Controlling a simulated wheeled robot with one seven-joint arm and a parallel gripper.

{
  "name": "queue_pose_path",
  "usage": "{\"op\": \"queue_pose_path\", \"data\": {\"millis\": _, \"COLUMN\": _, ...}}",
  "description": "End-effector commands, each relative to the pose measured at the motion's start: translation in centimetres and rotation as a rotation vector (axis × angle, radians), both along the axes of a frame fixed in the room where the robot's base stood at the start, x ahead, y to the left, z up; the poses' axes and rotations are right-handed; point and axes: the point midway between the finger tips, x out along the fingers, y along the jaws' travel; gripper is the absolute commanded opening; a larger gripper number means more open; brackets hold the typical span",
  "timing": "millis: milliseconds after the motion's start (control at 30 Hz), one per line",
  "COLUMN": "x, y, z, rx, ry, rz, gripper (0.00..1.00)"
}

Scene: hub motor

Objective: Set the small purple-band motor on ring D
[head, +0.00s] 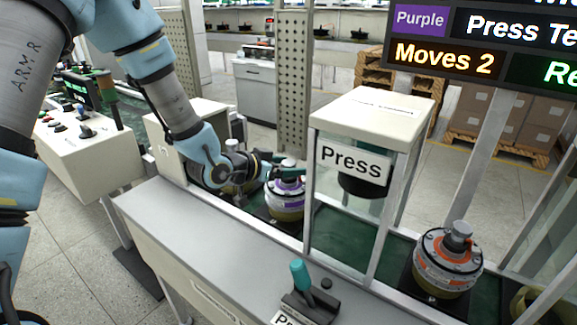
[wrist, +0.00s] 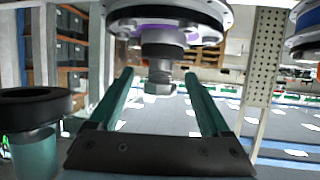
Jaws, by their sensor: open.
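A purple-band motor (head: 286,202) sits on the green conveyor, left of the press, with a silver top and yellowish base. My gripper (head: 284,165) is at its top. In the wrist view the motor's purple-banded body (wrist: 165,30) is at the top edge, and its grey shaft end (wrist: 160,82) points down in the picture. The two teal fingers of my gripper (wrist: 158,75) stand apart on either side of the shaft, with visible gaps, so nothing is gripped. I cannot tell the motor's size class. No ring marked D can be made out.
The press (head: 352,160), with a black head under its cover, stands right of the purple-band motor. An orange-band motor (head: 447,262) sits farther right. A teal-handled lever (head: 301,277) is on the front ledge. A blue-banded part (wrist: 306,22) shows in the wrist view. The screen (head: 480,45) reads "Purple" and "Moves 2".

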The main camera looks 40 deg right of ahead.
Motion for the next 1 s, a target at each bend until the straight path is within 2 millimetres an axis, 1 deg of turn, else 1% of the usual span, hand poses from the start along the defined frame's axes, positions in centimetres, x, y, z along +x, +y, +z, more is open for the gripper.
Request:
{"op": "queue_pose_path", "data": {"millis": 67, "x": 0.1, "y": 0.6, "z": 0.3, "rx": 0.0, "ry": -0.001, "rz": 0.002, "gripper": 0.81}}
{"op": "queue_pose_path", "data": {"millis": 167, "x": 0.0, "y": 2.2, "z": 0.8, "rx": 0.0, "ry": -0.002, "rz": 0.002, "gripper": 0.81}}
{"op": "queue_pose_path", "data": {"millis": 400, "x": -0.2, "y": 7.0, "z": 2.9, "rx": -0.001, "ry": -0.004, "rz": 0.004, "gripper": 0.81}}
{"op": "queue_pose_path", "data": {"millis": 500, "x": -0.4, "y": 8.6, "z": 3.6, "rx": 0.0, "ry": -0.003, "rz": 0.003, "gripper": 0.81}}
{"op": "queue_pose_path", "data": {"millis": 600, "x": -0.5, "y": 9.9, "z": 4.2, "rx": 0.0, "ry": -0.002, "rz": 0.002, "gripper": 0.81}}
{"op": "queue_pose_path", "data": {"millis": 767, "x": -0.6, "y": 10.9, "z": 4.6, "rx": 0.0, "ry": -0.001, "rz": 0.001, "gripper": 0.81}}
{"op": "queue_pose_path", "data": {"millis": 1000, "x": -0.6, "y": 11.2, "z": 4.7, "rx": 0.004, "ry": 0.0, "rz": 0.004, "gripper": 0.81}}
